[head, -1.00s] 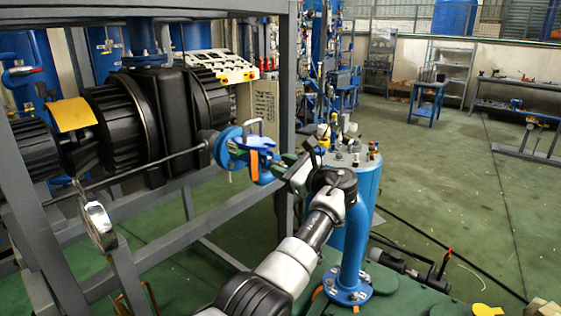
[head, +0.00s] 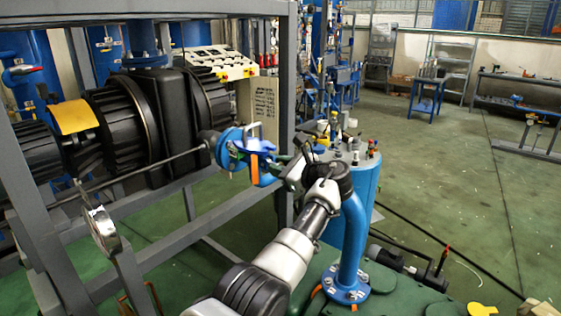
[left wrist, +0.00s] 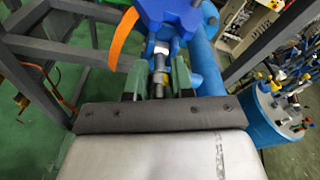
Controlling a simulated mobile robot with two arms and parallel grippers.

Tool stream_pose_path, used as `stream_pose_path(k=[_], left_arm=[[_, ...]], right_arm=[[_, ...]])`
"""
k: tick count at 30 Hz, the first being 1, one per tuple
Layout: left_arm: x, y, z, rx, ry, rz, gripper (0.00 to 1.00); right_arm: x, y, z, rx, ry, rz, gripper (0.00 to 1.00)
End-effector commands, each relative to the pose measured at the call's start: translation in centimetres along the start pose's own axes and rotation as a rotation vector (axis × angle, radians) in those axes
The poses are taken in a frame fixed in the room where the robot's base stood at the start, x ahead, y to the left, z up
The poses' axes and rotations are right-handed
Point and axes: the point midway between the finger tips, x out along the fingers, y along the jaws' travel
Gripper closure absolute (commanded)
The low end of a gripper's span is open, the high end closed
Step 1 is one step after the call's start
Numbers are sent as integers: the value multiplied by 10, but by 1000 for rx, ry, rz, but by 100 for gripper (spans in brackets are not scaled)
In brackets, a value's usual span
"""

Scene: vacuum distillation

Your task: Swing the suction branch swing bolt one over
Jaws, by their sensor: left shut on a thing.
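The suction branch (head: 233,152) is a blue flanged fitting on the pump's right side, with an orange strap hanging by it. In the left wrist view its blue flange (left wrist: 172,18) is at the top. The swing bolt (left wrist: 160,72), a metal rod with a nut, points from the flange toward my wrist. My left gripper (left wrist: 157,88) is shut on the bolt, one green finger on each side. In the head view my left gripper (head: 284,166) is at the flange's right, partly hidden by my wrist. My right gripper is not in view.
The grey steel frame (head: 288,90) stands close around the pump. A blue vessel (head: 366,185) with several fittings on its lid stands just right of my wrist. A blue flanged pipe (head: 353,235) rises in front of it. The green floor at right is mostly open.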

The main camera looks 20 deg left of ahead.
Motion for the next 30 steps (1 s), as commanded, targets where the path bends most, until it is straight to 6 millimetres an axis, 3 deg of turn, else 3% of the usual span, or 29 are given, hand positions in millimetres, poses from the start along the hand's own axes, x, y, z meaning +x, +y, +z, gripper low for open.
stream_pose_path(k=[1,12,17,28,29,30], left_arm=[[-2,-5,11,0,37,14,100],[0,-8,20,-10,275,114,100],[1,-7,18,-13,331,137,100],[1,-6,16,-14,343,141,100],[1,-6,16,-14,343,141,74],[1,-6,16,-14,343,141,68]], right_arm=[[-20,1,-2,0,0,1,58],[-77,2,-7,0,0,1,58],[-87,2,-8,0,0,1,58],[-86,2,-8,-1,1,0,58],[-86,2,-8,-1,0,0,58],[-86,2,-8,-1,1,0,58]])
